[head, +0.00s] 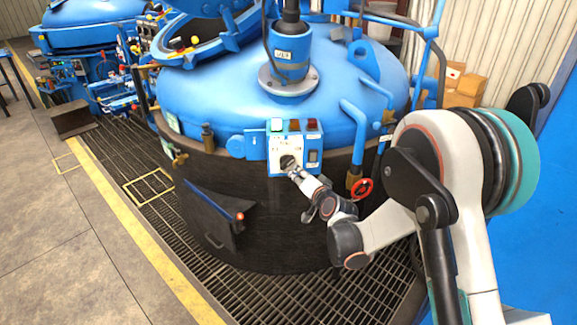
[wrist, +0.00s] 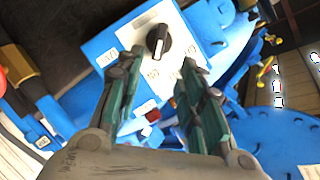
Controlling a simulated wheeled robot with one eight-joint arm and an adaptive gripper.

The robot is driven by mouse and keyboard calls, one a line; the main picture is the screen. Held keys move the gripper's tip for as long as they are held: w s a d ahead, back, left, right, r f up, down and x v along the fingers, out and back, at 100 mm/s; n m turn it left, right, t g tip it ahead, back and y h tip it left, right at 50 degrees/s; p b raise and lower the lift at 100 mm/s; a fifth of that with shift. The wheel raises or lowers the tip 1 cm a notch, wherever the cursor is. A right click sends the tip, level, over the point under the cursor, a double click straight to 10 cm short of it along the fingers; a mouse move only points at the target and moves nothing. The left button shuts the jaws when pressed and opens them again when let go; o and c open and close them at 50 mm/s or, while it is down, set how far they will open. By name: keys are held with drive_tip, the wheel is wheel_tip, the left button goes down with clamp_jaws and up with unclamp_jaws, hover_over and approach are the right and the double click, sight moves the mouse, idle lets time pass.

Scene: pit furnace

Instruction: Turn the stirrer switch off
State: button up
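The stirrer switch is a black rotary knob (wrist: 158,40) with a pale pointer line on a white plate (wrist: 140,30), in the upper middle of the wrist view. It sits on a blue control box (head: 314,141) on the furnace's front. My gripper (wrist: 162,62) is open, its two dark green fingers apart just short of the knob, with nothing seen between them. In the head view my gripper (head: 293,170) is at the lower part of the white plate and partly covers the knob. Contact with the knob cannot be told.
The blue-lidded furnace (head: 215,95) stands behind the box. Metal grating (head: 160,200) surrounds the furnace; open floor (head: 60,230) lies left.

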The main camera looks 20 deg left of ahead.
sight(288, 164)
drive_tip(key=b+x, duration=0.4)
drive_tip(key=x, duration=0.9)
drive_tip(key=shift+w, duration=0.15)
clamp_jaws()
